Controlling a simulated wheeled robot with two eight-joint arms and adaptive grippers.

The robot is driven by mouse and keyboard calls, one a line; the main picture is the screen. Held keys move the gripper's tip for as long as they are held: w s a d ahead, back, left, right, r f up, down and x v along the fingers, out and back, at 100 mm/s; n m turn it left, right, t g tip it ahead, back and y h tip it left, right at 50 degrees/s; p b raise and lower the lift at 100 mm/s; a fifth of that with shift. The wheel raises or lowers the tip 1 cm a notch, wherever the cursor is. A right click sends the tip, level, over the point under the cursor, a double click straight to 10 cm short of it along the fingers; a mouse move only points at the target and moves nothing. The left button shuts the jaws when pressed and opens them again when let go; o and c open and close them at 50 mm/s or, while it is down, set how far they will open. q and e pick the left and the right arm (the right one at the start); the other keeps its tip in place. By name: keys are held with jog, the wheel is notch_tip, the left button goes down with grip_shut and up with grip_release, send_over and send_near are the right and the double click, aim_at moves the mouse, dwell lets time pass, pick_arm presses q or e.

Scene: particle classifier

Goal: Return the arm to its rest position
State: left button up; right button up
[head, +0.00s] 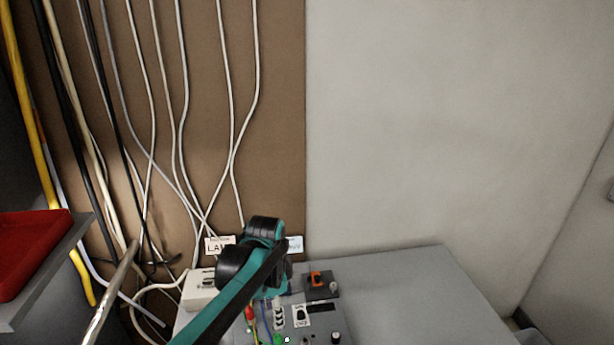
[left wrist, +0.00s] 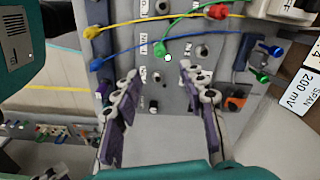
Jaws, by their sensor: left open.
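My left arm (head: 235,300) is teal and black. In the head view it reaches from the bottom edge to the control panel (head: 320,322), and its wrist hides part of the panel. In the left wrist view my left gripper (left wrist: 158,72) has its two purple-and-grey fingers spread, with nothing between them. Behind the fingers is the grey panel face (left wrist: 160,125) with knobs and plugged cables. I cannot tell how far the fingertips are from the panel. My right gripper is in neither view.
A grey bench top (head: 420,290) is clear to the right of the panel. A white box (head: 200,289) stands left of the wrist. Loose cables (head: 232,130) hang on the brown board behind. A red tray (head: 30,250) is at the left. Yellow, green and blue leads (left wrist: 190,36) cross the panel.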

pick_arm(q)
jog(key=s+a+n+t, duration=0.3)
jog(key=s+n, duration=0.3)
jog(key=s, duration=0.1)
jog(key=s+a+n+t, duration=0.4)
jog(key=s+n, duration=0.2)
jog(key=s, duration=0.2)
jog(key=shift+s+a+r, duration=0.15)
jog(key=shift+s+r, duration=0.05)
jog(key=shift+r, duration=0.2)
jog(key=shift+c, duration=1)
jog(key=shift+a, duration=0.15)
